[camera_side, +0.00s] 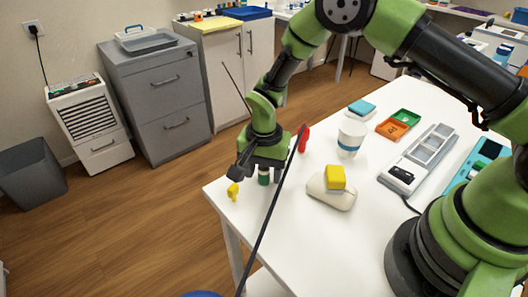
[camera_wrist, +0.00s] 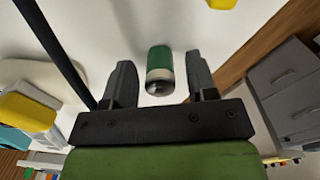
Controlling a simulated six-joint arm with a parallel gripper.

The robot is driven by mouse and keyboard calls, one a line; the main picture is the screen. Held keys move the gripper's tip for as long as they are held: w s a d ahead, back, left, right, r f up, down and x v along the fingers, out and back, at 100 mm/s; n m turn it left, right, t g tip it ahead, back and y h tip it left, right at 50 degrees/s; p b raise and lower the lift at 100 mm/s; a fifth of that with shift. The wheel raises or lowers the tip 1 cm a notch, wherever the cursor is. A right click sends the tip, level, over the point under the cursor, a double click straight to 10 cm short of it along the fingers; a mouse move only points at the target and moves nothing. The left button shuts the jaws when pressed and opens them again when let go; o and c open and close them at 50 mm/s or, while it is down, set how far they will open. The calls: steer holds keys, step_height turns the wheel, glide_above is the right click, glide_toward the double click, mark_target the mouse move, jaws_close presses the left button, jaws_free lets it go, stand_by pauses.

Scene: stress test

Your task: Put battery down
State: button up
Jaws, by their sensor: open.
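A small battery (camera_side: 264,176) with a green body and a pale band stands on the white table (camera_side: 300,235) near its left corner. In the wrist view the battery (camera_wrist: 160,62) lies between the two dark fingers, with a gap showing on each side. My gripper (camera_wrist: 162,85) is open around it and not clamped on it. In the side view my gripper (camera_side: 263,172) points down at the table, and its fingers partly hide the battery.
A yellow piece (camera_side: 233,190) lies left of my gripper near the table edge. A red object (camera_side: 303,138), a white cup (camera_side: 350,138) and a pale rounded block with a yellow block (camera_side: 335,177) on it stand to the right. Table in front is clear.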

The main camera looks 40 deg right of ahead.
step_height(320, 180, up, 19)
steer(key=s+d+n+t, duration=0.1)
steer(key=s+d, duration=0.1)
steer(key=s+d+r+n+t+y, duration=0.1)
steer(key=s+d+r+n+t, duration=0.1)
steer(key=s+r, duration=0.3)
steer(key=s+d+r+n+t+y, duration=0.1)
steer(key=s+r+n+t, duration=0.3)
steer(key=s, duration=0.9)
steer(key=shift+s+d+r, duration=0.35)
steer(key=shift+d+r, duration=0.05)
steer(key=shift+r, duration=0.55)
